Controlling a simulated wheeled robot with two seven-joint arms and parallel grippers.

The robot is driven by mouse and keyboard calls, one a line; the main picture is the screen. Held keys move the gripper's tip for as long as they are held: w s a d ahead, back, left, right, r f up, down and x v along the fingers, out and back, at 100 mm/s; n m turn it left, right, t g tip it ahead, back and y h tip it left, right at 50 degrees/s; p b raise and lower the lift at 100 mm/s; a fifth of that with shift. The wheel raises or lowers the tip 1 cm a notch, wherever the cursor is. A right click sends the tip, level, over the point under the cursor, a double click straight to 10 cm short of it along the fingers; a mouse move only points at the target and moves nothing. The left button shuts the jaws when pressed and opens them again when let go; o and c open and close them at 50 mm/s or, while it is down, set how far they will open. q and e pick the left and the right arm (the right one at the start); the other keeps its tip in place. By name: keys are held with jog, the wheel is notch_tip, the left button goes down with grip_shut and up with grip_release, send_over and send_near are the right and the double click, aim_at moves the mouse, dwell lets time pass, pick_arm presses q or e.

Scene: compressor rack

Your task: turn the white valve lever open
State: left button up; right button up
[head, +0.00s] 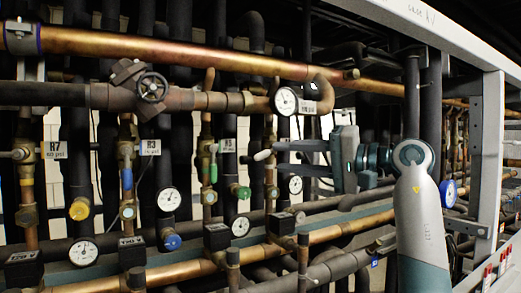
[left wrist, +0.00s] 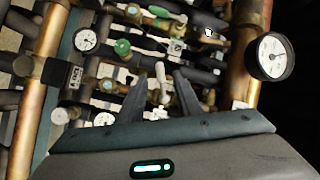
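The white valve lever (head: 263,155) shows in the head view as a short pale handle in the middle of the rack, just left of my left gripper's fingertips. My left gripper (head: 281,156) points left toward the lever, its two fingers apart. In the left wrist view the white lever (left wrist: 160,74) stands between the fingertips of the open gripper (left wrist: 158,88), with space on both sides; no contact can be made out. The valve body is partly hidden behind the lever and fingers. My right gripper is not in view.
Copper and dark pipes fill the rack. A gauge (head: 285,101) hangs above the gripper, and a green-handled valve (head: 213,163) is to its left. A round black handwheel (head: 152,87) sits upper left. A grey frame post (head: 488,160) stands at the right.

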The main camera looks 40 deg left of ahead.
aim_at(264, 156)
pick_arm(q)
jog(key=p+x, duration=0.2)
jog(key=x, duration=0.3)
jog(key=shift+a+r, duration=0.1)
jog(key=shift+a, duration=0.2)
jog(key=shift+x, duration=0.8)
jog(key=shift+s, duration=0.1)
grip_shut()
